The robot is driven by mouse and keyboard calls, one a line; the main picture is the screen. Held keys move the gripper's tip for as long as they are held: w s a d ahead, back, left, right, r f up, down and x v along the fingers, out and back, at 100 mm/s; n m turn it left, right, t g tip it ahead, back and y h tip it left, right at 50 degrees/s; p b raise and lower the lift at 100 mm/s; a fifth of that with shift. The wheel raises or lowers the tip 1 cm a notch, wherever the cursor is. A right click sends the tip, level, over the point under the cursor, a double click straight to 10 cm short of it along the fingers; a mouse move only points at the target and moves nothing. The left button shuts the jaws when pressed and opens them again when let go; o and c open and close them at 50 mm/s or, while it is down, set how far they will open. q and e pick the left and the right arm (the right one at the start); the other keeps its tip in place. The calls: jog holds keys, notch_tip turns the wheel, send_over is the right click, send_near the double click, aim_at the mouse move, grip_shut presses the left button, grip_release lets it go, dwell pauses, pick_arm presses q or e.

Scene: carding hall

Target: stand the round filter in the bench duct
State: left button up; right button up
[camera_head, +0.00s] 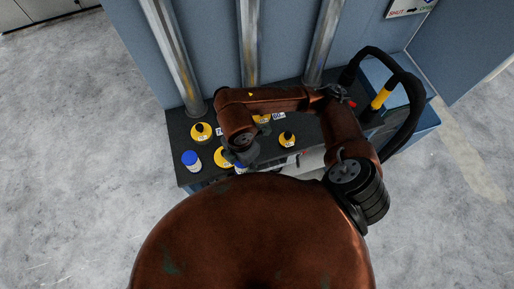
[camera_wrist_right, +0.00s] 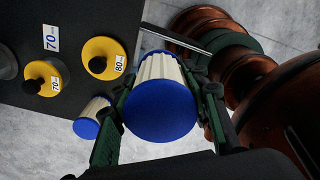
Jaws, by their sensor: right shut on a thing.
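My right gripper (camera_wrist_right: 166,98) is shut on a round filter (camera_wrist_right: 160,108), a pleated off-white cylinder with a blue end facing the wrist camera. In the head view the right gripper (camera_head: 240,153) is over the bench's front edge, and my arm mostly hides the held filter. A second blue-capped filter (camera_head: 192,160) stands on the bench's left end; it also shows in the right wrist view (camera_wrist_right: 91,118). Yellow round covers with black knobs sit on the bench (camera_head: 176,122), among them one marked 80 (camera_wrist_right: 104,58) and one marked 70 (camera_wrist_right: 46,78). I see no clearly open duct mouth.
Metal pipes (camera_head: 249,45) rise at the back of the bench against a blue wall. A thick black hose (camera_head: 412,105) and a yellow handle (camera_head: 380,98) are at the right end. A 70 tag (camera_wrist_right: 51,38) lies on the bench top. The concrete floor (camera_head: 80,160) is clear at left.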

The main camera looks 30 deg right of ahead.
jog(key=w+d+f, duration=0.2)
jog(key=d+f, duration=0.1)
jog(key=w+d+f, duration=0.2)
jog(key=w+d, duration=0.1)
jog(key=w+d+f, duration=0.3)
jog(key=shift+w+d+f, duration=0.1)
jog(key=shift+d+f, duration=0.2)
jog(key=shift+d, duration=0.1)
jog(key=shift+w+d+f, duration=0.2)
jog(key=shift+f, duration=0.15)
jog(key=f, duration=0.1)
jog(key=f+p, duration=0.1)
jog(key=f, duration=0.1)
jog(key=shift+w+d, duration=0.1)
jog(key=shift+d, duration=0.1)
jog(key=shift+f, duration=0.35)
